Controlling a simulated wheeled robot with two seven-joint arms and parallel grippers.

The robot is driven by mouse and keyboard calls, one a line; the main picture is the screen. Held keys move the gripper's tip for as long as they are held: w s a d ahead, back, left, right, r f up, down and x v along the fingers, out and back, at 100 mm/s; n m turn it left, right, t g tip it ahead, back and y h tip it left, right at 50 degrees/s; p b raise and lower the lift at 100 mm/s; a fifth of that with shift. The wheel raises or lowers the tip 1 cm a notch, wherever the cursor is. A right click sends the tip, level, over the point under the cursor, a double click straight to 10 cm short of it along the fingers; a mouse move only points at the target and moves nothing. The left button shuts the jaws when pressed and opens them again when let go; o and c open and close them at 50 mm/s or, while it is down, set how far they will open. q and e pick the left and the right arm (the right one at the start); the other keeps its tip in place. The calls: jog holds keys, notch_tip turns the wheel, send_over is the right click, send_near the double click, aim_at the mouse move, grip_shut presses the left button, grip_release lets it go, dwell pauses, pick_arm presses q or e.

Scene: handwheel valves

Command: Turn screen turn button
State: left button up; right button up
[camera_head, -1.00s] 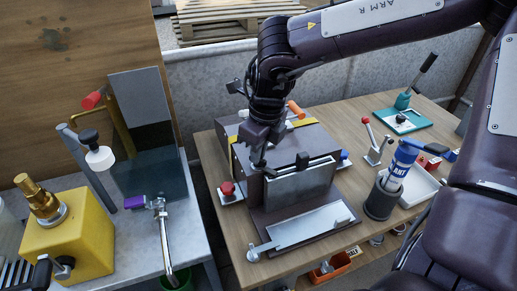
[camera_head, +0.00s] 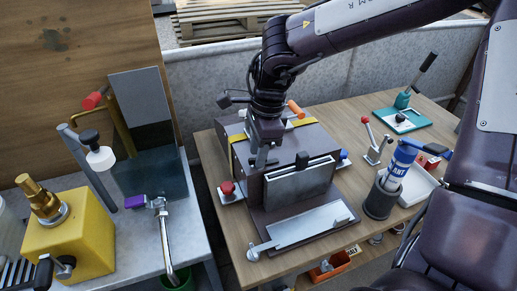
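A dark brown box-shaped machine (camera_head: 318,146) stands on the wooden table, with a silver screen-like panel (camera_head: 300,186) on its front. A black knob (camera_head: 302,159) is at the panel's top, a red knob (camera_head: 227,188) at the machine's left and a blue knob (camera_head: 343,155) at its right. I cannot tell which is the screen turn button. My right gripper (camera_head: 262,160) points down at the machine's front left top edge, left of the black knob. Its fingertips are small and dark, so opening and contact are unclear. My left gripper is out of view.
On the wooden table (camera_head: 357,100), a red-tipped lever (camera_head: 374,140), a dark cup with a blue bottle (camera_head: 381,200) and a teal lever base (camera_head: 404,120) stand to the right. A yellow valve block (camera_head: 75,245) and a faucet-like handle (camera_head: 163,225) stand at left.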

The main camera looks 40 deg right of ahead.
jog(key=shift+r+p, duration=2)
jog(key=shift+r, duration=1)
jog(key=shift+r, duration=0.35)
notch_tip(320, 180, up, 7)
jog(key=d, duration=0.1)
jog(key=shift+s, duration=0.2)
